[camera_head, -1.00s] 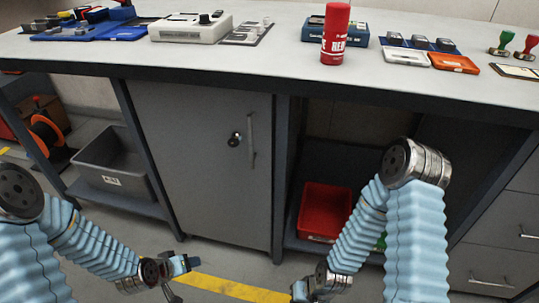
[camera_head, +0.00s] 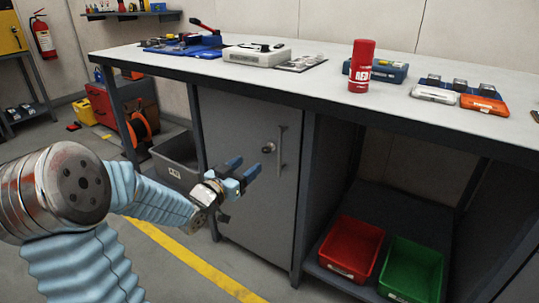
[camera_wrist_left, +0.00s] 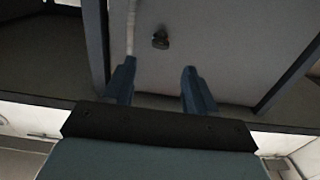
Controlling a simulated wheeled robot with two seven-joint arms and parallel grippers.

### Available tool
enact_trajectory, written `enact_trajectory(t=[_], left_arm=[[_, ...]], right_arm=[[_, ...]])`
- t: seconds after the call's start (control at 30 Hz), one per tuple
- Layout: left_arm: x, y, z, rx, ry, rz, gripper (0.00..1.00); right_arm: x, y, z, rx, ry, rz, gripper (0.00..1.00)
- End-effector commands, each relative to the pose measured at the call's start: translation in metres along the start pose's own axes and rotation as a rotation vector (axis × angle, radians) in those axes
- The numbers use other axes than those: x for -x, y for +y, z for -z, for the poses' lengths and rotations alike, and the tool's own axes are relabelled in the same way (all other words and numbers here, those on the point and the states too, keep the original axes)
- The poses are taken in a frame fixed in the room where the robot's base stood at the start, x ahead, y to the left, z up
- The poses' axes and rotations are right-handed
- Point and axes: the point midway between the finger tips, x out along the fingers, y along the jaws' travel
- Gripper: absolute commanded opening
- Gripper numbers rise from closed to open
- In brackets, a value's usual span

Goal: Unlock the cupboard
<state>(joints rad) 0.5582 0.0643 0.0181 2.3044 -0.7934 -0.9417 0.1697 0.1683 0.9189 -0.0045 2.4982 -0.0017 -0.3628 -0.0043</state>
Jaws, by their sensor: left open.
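The grey cupboard door (camera_head: 252,215) is closed under the workbench. Its lock (camera_head: 268,148) is a small round piece with something dark in it, left of the vertical bar handle (camera_head: 281,150). My left gripper (camera_head: 248,168) is open and empty, in front of the door, just left of and below the lock. In the left wrist view, the lock (camera_wrist_left: 160,40) shows beyond and between my open fingers (camera_wrist_left: 158,85), and the handle (camera_wrist_left: 131,30) lies past the left finger. Whether a key is in the lock is too small to tell. My right gripper is not in view.
The workbench top (camera_head: 320,85) juts out above the door. A red can (camera_head: 361,66) stands on it. A red bin (camera_head: 351,247) and a green bin (camera_head: 412,268) sit on the open shelf to the right. A grey bin (camera_head: 176,160) stands left of the cupboard.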

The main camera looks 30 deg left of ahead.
Motion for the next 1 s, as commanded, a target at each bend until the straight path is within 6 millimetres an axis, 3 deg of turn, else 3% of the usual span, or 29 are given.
enact_trajectory(t=[0.2, 0.4, 0.8, 0.83, 1.0], left_arm=[[-0.052, 0.001, 0.0, 0.001, 0.0, -0.003, 0.57], [-0.082, 0.001, 0.0, 0.002, -0.001, -0.001, 0.57], [-0.092, 0.001, -0.001, 0.001, -0.002, 0.0, 0.57], [-0.092, 0.001, -0.001, 0.001, -0.002, 0.0, 0.55], [-0.092, 0.001, -0.001, 0.001, -0.002, 0.0, 0.29]], right_arm=[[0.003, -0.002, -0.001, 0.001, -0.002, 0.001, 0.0], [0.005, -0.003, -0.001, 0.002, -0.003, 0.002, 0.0], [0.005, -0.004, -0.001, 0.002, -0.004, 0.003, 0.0], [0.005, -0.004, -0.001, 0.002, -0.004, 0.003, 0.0], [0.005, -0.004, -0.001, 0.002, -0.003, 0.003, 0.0]])
